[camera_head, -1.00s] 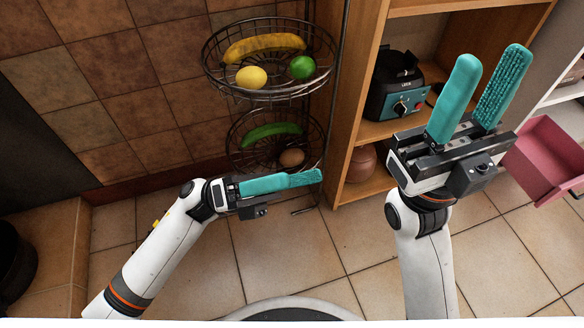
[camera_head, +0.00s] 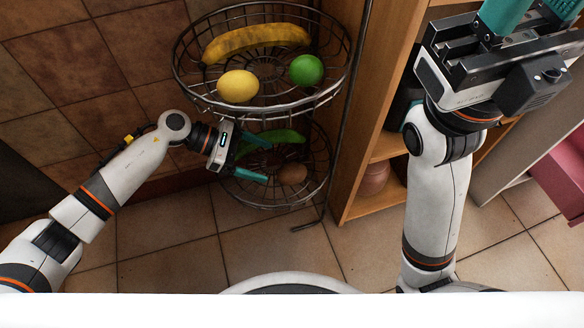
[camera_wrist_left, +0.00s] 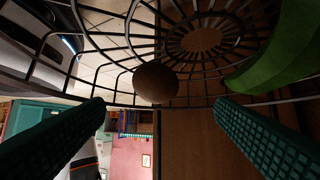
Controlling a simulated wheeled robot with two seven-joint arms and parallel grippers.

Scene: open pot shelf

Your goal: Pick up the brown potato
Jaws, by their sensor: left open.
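The brown potato (camera_head: 293,174) lies in the lower wire basket (camera_head: 318,190), at its right side. In the left wrist view the potato (camera_wrist_left: 155,82) shows ahead, between the two fingers' lines and beyond the tips. My left gripper (camera_head: 267,161) is open, its teal fingers spread at the lower basket, left of the potato and apart from it. It is empty. My right gripper (camera_head: 530,12) is raised at the upper right, its fingers apart and their tips cut off by the picture's edge.
A long green fruit (camera_head: 275,138) lies behind the potato in the lower basket. The upper basket (camera_head: 180,75) hangs above with a yellow banana (camera_head: 255,42), lemon (camera_head: 238,86) and lime (camera_head: 306,70). A wooden shelf (camera_head: 350,165) stands to the right.

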